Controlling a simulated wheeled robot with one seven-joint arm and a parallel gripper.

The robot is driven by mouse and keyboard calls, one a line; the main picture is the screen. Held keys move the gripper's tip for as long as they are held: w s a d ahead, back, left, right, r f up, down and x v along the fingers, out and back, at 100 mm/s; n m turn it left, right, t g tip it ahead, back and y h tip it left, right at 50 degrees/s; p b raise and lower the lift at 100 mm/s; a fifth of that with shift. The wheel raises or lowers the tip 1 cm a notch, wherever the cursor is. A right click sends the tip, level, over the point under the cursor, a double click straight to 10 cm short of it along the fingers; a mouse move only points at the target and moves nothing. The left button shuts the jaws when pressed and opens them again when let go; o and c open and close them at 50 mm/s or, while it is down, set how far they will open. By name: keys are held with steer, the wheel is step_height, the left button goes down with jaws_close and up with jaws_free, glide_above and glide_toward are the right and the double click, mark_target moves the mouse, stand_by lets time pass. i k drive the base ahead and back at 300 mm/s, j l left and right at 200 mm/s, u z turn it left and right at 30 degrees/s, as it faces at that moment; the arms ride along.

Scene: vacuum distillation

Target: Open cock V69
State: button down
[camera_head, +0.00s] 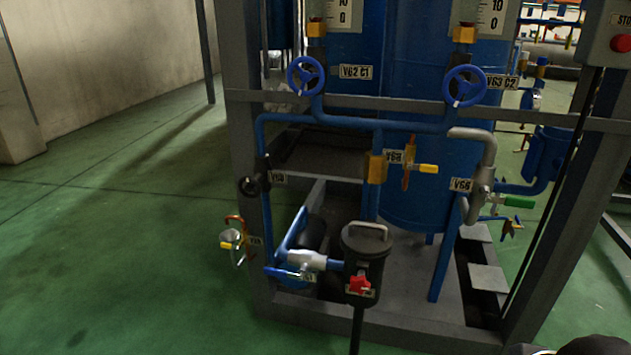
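No tag reads clearly as V69. A small tag (278,178) with blurred text sits beside a black valve (254,184) on the left post's pipe. Another blurred tag (393,157), perhaps V68 or V69, sits beside a brass valve with a yellow-orange handle (428,168) on the middle pipe. I cannot tell from these tags which cock is V69, nor whether it is open. My gripper does not show; only dark and pale rounded shapes, perhaps part of my arm, show at the bottom right edge.
Blue handwheels (306,75) and (465,86) carry tags V62 C1 and V63 C2. A green-handled valve (518,202) is at right. A black canister with a red knob (361,285) stands in front. Grey frame posts (243,150) border the unit. Green floor (120,240) is clear at left.

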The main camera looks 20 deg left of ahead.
mark_target(227, 246)
steer(key=i+j+u, duration=0.15)
steer(key=j+u, duration=0.2)
steer(key=j, duration=0.15)
steer(key=i+j+u, duration=0.65)
steer(key=j, duration=0.2)
steer(key=k, duration=0.1)
